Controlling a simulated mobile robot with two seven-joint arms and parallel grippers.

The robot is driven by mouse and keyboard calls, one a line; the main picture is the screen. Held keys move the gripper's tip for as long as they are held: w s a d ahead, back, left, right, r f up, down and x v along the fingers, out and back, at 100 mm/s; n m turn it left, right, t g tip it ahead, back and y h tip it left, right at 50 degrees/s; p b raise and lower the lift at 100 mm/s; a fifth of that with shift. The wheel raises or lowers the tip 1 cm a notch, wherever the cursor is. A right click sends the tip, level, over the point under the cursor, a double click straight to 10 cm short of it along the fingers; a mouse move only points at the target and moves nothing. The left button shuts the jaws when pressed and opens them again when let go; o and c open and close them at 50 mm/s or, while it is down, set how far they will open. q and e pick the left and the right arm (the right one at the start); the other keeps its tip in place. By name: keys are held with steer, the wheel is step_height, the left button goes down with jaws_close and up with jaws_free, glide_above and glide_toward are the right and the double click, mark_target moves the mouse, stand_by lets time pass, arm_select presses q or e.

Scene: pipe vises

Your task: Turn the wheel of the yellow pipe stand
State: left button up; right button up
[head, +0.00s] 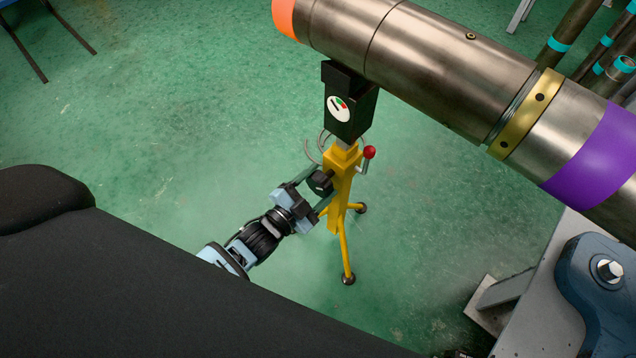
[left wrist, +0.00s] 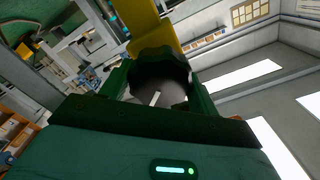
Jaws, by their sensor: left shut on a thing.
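The yellow pipe stand (head: 339,190) stands on the green floor under a large steel pipe, its legs spread. Its round black wheel (head: 320,181) sits on the left side of the post. My left gripper (head: 317,188) reaches in from the lower left and is shut on this wheel. In the left wrist view the dark knobbed wheel (left wrist: 160,72) lies between the two green fingers, with the yellow post (left wrist: 150,28) behind it. A black head with a gauge (head: 350,105) tops the stand, beneath the pipe. My right gripper is not in view.
The steel pipe (head: 440,60) crosses above the stand, with a brass collar (head: 527,112) and a purple band. A red-knobbed lever (head: 369,153) sticks out right of the post. A blue vise (head: 598,290) stands lower right. Floor left of the stand is clear.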

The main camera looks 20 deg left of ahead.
arm_select(q)
steer(key=o, duration=1)
steer(key=shift+p+v, duration=0.6)
steer(key=shift+v, duration=3.3)
